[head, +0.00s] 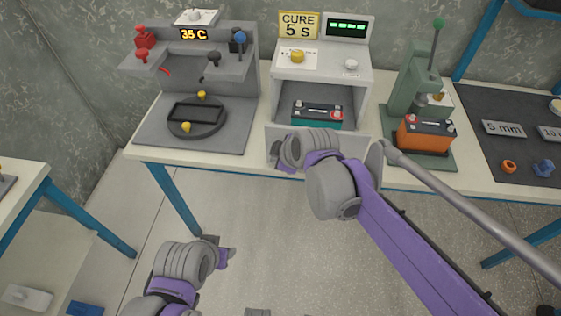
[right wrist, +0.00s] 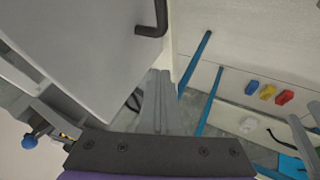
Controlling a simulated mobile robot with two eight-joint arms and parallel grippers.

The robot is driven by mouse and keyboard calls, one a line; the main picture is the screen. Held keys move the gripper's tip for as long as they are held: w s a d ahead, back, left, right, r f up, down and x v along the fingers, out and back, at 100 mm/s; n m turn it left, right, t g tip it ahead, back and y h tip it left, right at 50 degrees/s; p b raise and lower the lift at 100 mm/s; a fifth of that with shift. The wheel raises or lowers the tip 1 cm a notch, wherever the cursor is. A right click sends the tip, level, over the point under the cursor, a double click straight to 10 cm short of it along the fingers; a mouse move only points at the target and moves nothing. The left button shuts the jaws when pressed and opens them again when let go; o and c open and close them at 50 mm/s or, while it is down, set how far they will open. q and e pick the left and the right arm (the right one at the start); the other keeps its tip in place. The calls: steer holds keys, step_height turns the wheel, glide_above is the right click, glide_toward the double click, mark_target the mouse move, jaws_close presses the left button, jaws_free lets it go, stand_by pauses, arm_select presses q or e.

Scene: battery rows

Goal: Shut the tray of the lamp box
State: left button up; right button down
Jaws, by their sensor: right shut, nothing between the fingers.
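The lamp box (head: 362,78) stands at the middle of the bench, with a sign reading CURE 5 S on top. Its tray is out at the front, and the tray's front panel (head: 352,146) is partly covered by my right arm. A teal battery (head: 318,115) with red and dark caps sits in the box opening. My right gripper (head: 284,164) is shut and empty at the left part of the tray front. In the right wrist view its fingers (right wrist: 158,102) are together beside a pale panel (right wrist: 85,45) with a dark handle (right wrist: 155,22). My left gripper (head: 222,253) hangs low over the floor, its jaws unclear.
A grey station (head: 140,125) with a round fixture and a 35 C display stands to the left. A green press (head: 400,100) with an orange battery (head: 425,135) stands to the right. A dark mat (head: 500,105) lies farther right. Open floor lies in front of the bench.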

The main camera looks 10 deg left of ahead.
steer(key=shift+w, duration=1.15)
